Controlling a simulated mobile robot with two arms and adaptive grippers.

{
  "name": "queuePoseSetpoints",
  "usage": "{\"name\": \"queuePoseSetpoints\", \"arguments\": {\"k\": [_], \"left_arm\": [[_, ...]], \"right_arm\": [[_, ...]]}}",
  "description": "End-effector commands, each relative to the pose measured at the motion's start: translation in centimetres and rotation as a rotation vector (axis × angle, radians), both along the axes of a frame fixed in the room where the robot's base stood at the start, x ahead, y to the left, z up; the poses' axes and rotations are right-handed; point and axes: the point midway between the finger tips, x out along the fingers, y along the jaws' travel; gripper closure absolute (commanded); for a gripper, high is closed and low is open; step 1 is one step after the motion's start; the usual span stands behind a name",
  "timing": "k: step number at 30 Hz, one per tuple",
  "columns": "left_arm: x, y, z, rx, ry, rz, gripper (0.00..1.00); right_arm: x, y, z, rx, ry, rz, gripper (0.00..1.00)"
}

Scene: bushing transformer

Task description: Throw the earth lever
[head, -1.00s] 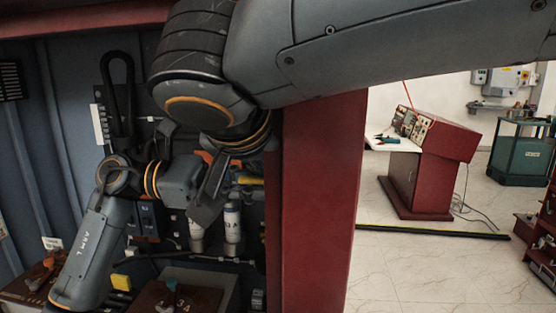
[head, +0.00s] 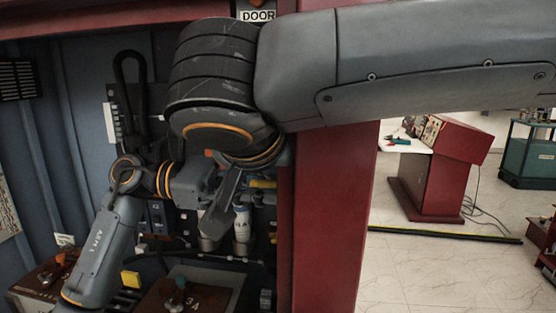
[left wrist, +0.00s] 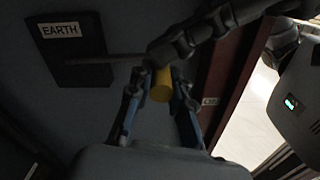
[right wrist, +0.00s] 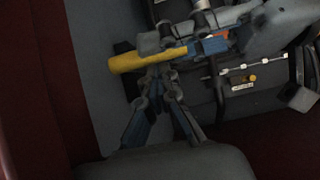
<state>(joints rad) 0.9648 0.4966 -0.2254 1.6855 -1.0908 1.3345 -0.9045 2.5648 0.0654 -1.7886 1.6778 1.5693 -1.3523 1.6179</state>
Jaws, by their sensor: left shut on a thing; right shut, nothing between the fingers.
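The earth lever's yellow handle (left wrist: 160,86) shows end-on in the left wrist view, below a plate with the EARTH label (left wrist: 59,30). My left gripper (left wrist: 155,84) is shut on this handle, one finger on each side. In the right wrist view the yellow handle (right wrist: 145,57) lies crosswise just beyond my right gripper (right wrist: 160,74), which is shut and empty. I cannot tell whether the fingertips touch the handle. In the head view only a small bit of yellow (head: 262,184) shows, and my arms hide most of the lever and both sets of fingertips.
My arms work inside a blue-grey cabinet with a red post (head: 330,220) on its right. A red console (head: 435,175) and open tiled floor lie to the right.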

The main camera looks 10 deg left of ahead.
Motion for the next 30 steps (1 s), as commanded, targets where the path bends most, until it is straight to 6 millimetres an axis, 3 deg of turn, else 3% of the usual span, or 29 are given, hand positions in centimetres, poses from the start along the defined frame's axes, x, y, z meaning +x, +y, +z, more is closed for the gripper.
{"name": "queuePoseSetpoints", "arguments": {"k": [1, 4, 16, 30], "left_arm": [[0.0, 0.2, 1.2, -0.028, -0.012, 0.008, 0.76], [0.0, 0.2, 1.1, -0.028, -0.012, 0.008, 0.57], [0.1, 0.9, 0.7, -0.017, -0.006, 0.009, 0.57], [0.1, 10.0, 0.8, -0.022, -0.007, 0.010, 0.57]], "right_arm": [[-0.4, 0.2, -1.3, -0.013, 0.031, 0.007, 1.00], [-0.4, 0.2, -1.3, -0.013, 0.030, 0.007, 1.00], [-0.3, 0.1, -0.8, -0.007, 0.020, 0.004, 1.00], [-0.2, 0.1, -0.7, -0.005, 0.018, 0.003, 1.00]]}}
